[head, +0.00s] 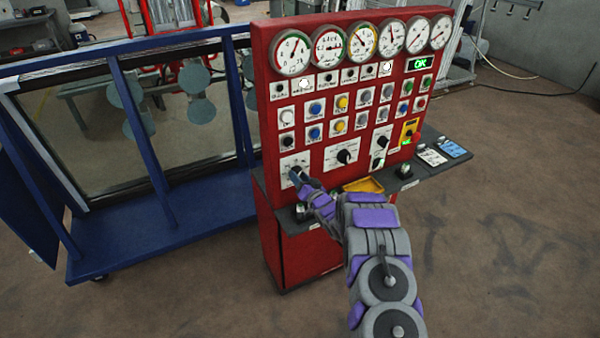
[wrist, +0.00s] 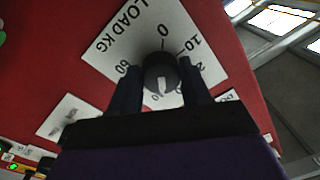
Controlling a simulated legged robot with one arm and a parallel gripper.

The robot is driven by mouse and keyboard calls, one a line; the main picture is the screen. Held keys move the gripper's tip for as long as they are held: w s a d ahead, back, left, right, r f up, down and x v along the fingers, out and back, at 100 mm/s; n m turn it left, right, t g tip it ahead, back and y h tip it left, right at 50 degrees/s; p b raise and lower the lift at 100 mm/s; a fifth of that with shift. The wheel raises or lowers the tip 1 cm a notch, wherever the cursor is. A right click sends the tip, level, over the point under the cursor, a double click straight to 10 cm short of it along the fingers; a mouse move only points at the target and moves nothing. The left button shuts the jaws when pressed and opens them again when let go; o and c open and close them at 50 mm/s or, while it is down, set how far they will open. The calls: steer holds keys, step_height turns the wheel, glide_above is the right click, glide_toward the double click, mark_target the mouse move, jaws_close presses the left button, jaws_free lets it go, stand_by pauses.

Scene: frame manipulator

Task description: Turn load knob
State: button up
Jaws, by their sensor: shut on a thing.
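The load knob (wrist: 160,75) is a round black knob with a white pointer mark. It sits on a white plate (wrist: 128,42) lettered "LOAD KG" with numbers around the dial. My gripper (wrist: 161,78) has one finger on each side of the knob and is shut on it. In the head view my gripper (head: 303,181) reaches the lower left of the red panel (head: 268,125), at the white load plate (head: 294,160). There the gripper hides most of the knob. In the wrist view the fingers cover some of the dial numbers.
The panel carries gauges (head: 292,53), buttons and other knobs (head: 345,156). A dark ledge (head: 425,167) below holds a yellow tray (head: 363,185) and cards (head: 452,148). A blue frame rack (head: 160,215) stands at the left.

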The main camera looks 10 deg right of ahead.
steer(key=shift+r+m+h+p, duration=0.1)
steer(key=shift+m+h+p, duration=0.2)
steer(key=shift+m+p, duration=2.7)
steer(key=shift+m+b, duration=0.95)
steer(key=shift+m, duration=0.25)
steer(key=o, duration=1.1)
steer(key=shift+c, duration=0.2)
